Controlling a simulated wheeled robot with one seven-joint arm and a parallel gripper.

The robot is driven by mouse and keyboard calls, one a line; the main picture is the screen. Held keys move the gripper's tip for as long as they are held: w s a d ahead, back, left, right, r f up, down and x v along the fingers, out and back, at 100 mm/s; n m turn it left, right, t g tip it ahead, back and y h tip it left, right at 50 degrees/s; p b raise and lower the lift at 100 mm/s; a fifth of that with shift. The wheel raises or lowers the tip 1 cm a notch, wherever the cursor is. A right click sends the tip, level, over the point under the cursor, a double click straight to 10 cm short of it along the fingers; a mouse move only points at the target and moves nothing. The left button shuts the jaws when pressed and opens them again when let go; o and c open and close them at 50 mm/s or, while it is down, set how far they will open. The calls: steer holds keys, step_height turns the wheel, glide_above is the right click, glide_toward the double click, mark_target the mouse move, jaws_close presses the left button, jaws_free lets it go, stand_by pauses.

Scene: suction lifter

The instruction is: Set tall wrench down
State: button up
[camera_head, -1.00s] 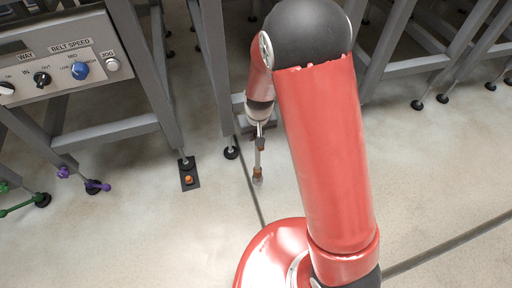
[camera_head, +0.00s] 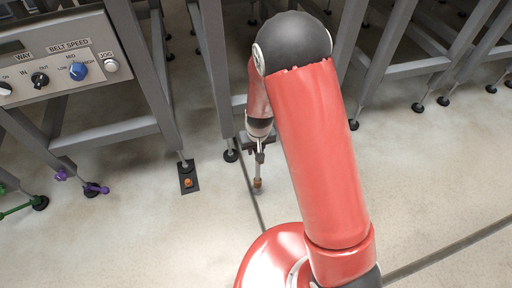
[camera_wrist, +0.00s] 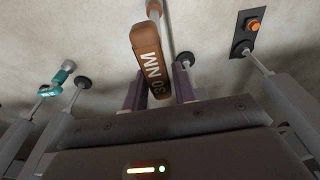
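The tall wrench (camera_head: 257,170) is a thin grey shaft with a brown tip, hanging nearly upright below my gripper (camera_head: 260,145) in the head view. In the wrist view its brown handle, marked "30 NM" (camera_wrist: 150,62), sits between the two purple-grey fingers of my gripper (camera_wrist: 159,88). The fingers press against both sides of the handle. The lower tip is close to the pale floor; I cannot tell whether it touches. My red arm hides part of the scene to the right.
A grey machine frame with a control panel (camera_head: 58,72) stands at the left. An orange button on a dark floor plate (camera_head: 188,182) lies left of the wrench. Purple (camera_head: 95,188) and green (camera_head: 18,208) tools are farther left.

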steer(key=shift+o, duration=1.1)
steer(key=s+d+r+p, duration=0.1)
steer(key=s+d+r, duration=0.1)
steer(key=r, duration=0.8)
steer(key=s+d+r+p, duration=0.1)
steer(key=s+d+r, duration=0.1)
steer(key=r, duration=0.8)
steer(key=s+d+r+m+t, duration=0.1)
steer(key=s+d+r, duration=0.4)
steer(key=s+r, duration=0.2)
steer(key=s+d+r+m+t, duration=0.2)
steer(key=s+d+r, duration=0.3)
steer(key=s+r, duration=0.3)
steer(key=s, duration=0.3)
steer(key=shift+s+d+t+h, duration=0.2)
steer(key=shift+t+h, duration=0.1)
steer(key=shift+r, duration=0.1)
